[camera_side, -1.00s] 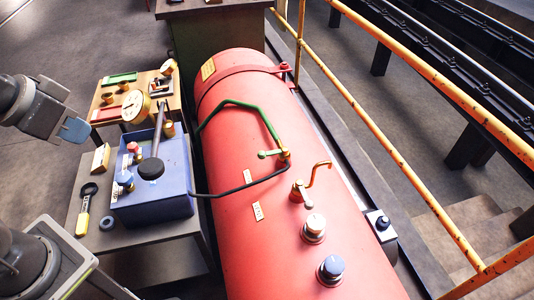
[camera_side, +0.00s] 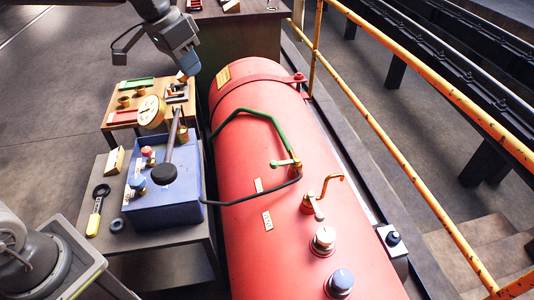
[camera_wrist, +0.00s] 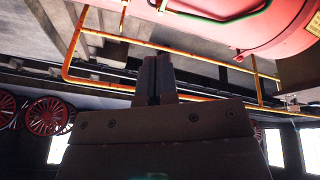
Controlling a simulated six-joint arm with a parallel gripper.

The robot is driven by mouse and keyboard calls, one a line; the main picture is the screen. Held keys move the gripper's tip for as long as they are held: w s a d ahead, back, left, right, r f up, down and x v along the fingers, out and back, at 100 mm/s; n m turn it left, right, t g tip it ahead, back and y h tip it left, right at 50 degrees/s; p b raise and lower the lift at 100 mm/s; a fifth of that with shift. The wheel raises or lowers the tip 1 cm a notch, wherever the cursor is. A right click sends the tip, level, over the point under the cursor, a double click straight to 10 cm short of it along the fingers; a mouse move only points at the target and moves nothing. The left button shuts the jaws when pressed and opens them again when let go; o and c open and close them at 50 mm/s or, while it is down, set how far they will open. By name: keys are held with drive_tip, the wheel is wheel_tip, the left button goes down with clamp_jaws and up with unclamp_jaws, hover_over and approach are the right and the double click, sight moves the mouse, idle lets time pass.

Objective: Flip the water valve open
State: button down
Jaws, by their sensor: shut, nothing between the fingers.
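On the red boiler (camera_side: 290,235), a brass valve with a green lever (camera_side: 283,164) sits where a green pipe (camera_side: 247,109) and a black hose (camera_side: 250,197) meet. The lever points left, across the boiler. A second brass fitting with a curved spout (camera_side: 318,197) stands nearer the camera. No label tells me which one is the water valve. My gripper (camera_side: 187,72) is shut and empty, above the far end of the small wooden table, left of the boiler and well apart from both valves. In the wrist view, its fingers (camera_wrist: 157,75) are together, with the boiler (camera_wrist: 265,40) at upper right.
A blue box (camera_side: 160,210) with knobs and a black lever (camera_side: 172,150) stands left of the boiler. A gauge (camera_side: 151,111) and a small wooden table (camera_side: 118,122) are behind it. A yellow railing (camera_side: 400,158) runs along the right. Two capped fittings stand on the near boiler.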

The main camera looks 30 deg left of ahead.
sight(285, 163)
drive_tip(key=w+a+f+m+g+h, duration=0.1)
drive_tip(key=w+f+m+h, duration=0.1)
drive_tip(key=w+f, duration=0.8)
drive_tip(key=w+a+f+m+g+h, duration=0.1)
drive_tip(key=w+f+m+h, duration=0.1)
drive_tip(key=w+f, duration=0.8)
wheel_tip(285, 163, down, 9)
drive_tip(key=shift+w+a+r+m, duration=0.2)
drive_tip(key=shift+w+a+m, duration=0.1)
drive_tip(key=shift+w+a, duration=0.1)
drive_tip(key=shift+d+f, duration=0.1)
drive_tip(key=s+d+f, duration=0.1)
drive_tip(key=d+f, duration=0.7)
drive_tip(key=shift+s+d+f, duration=0.35)
drive_tip(key=shift+f, duration=0.05)
